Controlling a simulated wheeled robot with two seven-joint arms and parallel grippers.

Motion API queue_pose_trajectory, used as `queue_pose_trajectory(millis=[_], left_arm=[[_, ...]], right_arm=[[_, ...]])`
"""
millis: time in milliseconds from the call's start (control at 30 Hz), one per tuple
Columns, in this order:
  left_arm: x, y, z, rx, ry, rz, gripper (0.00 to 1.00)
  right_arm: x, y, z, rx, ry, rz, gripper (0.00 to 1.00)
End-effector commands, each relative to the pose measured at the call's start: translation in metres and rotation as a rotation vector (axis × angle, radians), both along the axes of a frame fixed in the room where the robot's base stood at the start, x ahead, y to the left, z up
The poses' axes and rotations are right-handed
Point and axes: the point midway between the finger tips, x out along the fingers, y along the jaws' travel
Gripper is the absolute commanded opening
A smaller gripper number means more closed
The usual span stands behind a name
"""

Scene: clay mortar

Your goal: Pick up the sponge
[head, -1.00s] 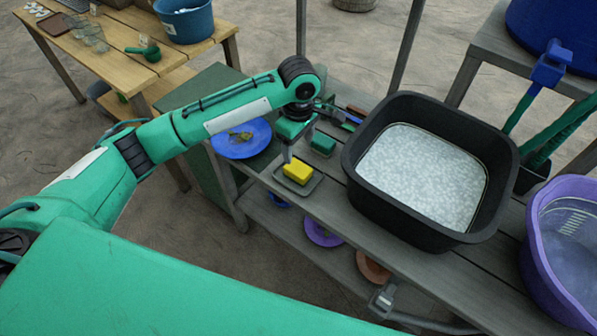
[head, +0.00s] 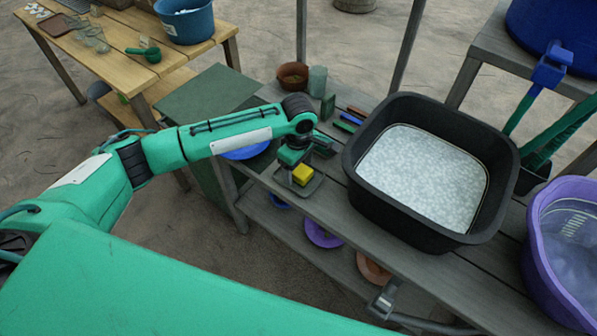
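The yellow sponge (head: 303,174) lies in a small dark grey dish (head: 313,187) on the grey bench, left of the black basin. My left gripper (head: 292,176) points down right at the sponge, over its left and far side, and covers part of it. Its fingers are mostly hidden by the gripper body and the sponge, so I cannot tell whether they are open or closed around it. The sponge appears to rest in the dish. My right gripper is not in view.
A black basin (head: 351,190) of foamy water stands right of the dish. A blue plate (head: 246,153) lies behind my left arm. A brown pot (head: 292,75), a greenish cup (head: 317,79) and coloured items (head: 350,118) are farther back. A purple tub (head: 540,255) is at right.

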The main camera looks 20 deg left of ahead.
Motion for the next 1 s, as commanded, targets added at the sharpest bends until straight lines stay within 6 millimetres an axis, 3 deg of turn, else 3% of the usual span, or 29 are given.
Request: queue_pose_trajectory(millis=[33, 233, 667, 833, 1000], left_arm=[[0.000, 0.000, 0.000, 0.000, 0.000, 0.000, 0.61], [0.000, 0.000, 0.000, 0.000, 0.000, 0.000, 0.22], [0.000, 0.000, 0.009, 0.000, 0.000, 0.000, 0.21], [0.000, 0.000, 0.032, -0.002, -0.002, -0.001, 0.21], [0.001, -0.001, 0.076, -0.002, -0.003, -0.001, 0.21]], right_arm=[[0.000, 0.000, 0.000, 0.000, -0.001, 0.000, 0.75], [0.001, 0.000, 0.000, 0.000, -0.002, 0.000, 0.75], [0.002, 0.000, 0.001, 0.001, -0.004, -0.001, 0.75], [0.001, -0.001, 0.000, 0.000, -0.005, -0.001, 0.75], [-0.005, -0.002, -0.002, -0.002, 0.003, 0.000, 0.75]])
